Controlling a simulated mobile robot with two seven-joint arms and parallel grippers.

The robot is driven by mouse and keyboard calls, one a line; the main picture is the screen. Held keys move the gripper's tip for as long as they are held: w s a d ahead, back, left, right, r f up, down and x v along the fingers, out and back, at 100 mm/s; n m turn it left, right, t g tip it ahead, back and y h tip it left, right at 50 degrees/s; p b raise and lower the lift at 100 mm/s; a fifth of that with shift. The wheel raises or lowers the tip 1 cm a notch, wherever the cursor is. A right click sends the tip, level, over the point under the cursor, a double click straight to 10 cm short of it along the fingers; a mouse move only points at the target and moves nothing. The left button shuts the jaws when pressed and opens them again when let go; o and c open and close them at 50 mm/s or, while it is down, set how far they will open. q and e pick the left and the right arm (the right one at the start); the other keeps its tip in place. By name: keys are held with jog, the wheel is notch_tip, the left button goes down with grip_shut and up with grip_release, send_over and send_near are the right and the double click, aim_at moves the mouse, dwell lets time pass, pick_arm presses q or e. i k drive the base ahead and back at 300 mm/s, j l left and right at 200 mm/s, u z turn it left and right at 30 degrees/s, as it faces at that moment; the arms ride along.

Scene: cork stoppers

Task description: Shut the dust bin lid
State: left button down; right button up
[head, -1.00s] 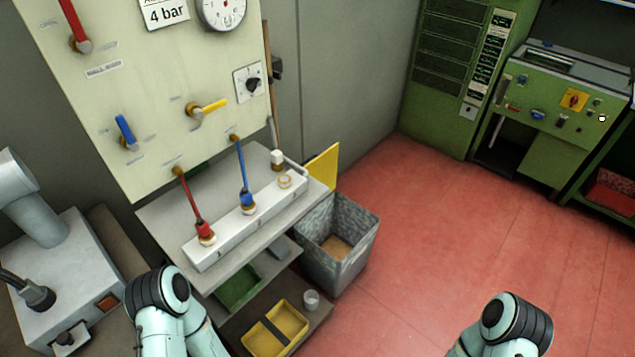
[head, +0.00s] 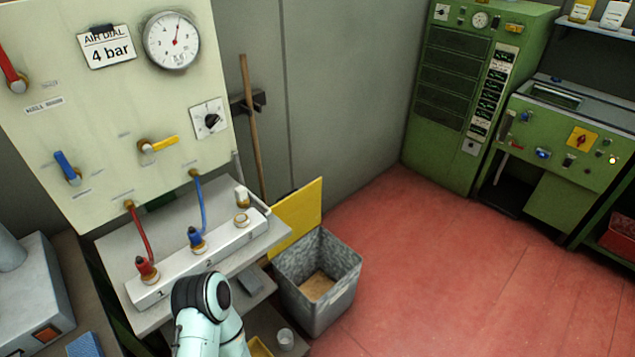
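The dust bin (head: 341,302) is a square, mottled grey bin standing open on the red floor, just right of the workbench. Its brown contents show at the bottom. Its yellow lid (head: 298,212) stands raised, tilted up at the back left side of the bin, next to the wall. One of my arms, apparently the left, shows at the bottom of the head view, left of the bin and in front of the bench. Neither gripper is in view, so I cannot see what they hold.
A wooden pole (head: 253,135) leans on the wall behind. A clear cup (head: 286,338) sits low beside the bin. Red floor (head: 430,270) is open to the right.

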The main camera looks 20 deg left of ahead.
aim_at(300, 212)
jog(key=i+l+z, duration=0.3)
jog(key=i+l, duration=0.15)
jog(key=i+l+z, duration=0.25)
jog(key=i+l, duration=0.3)
jog(key=i, duration=0.7)
jog(key=i+l, duration=0.15)
jog(key=i, duration=0.65)
jog(key=i+u, duration=0.8)
jog(key=i+l+u, duration=0.2)
jog(key=i+u, duration=0.2)
jog(key=i+j+u, duration=0.15)
jog(key=u, duration=0.25)
jog(key=i+u, duration=0.25)
jog(key=u, duration=0.15)
jog(key=i+u, duration=0.25)
jog(key=u, duration=0.15)
jog(key=i+l+u, duration=0.1)
jog(key=u, duration=0.3)
jog(key=i, duration=0.1)
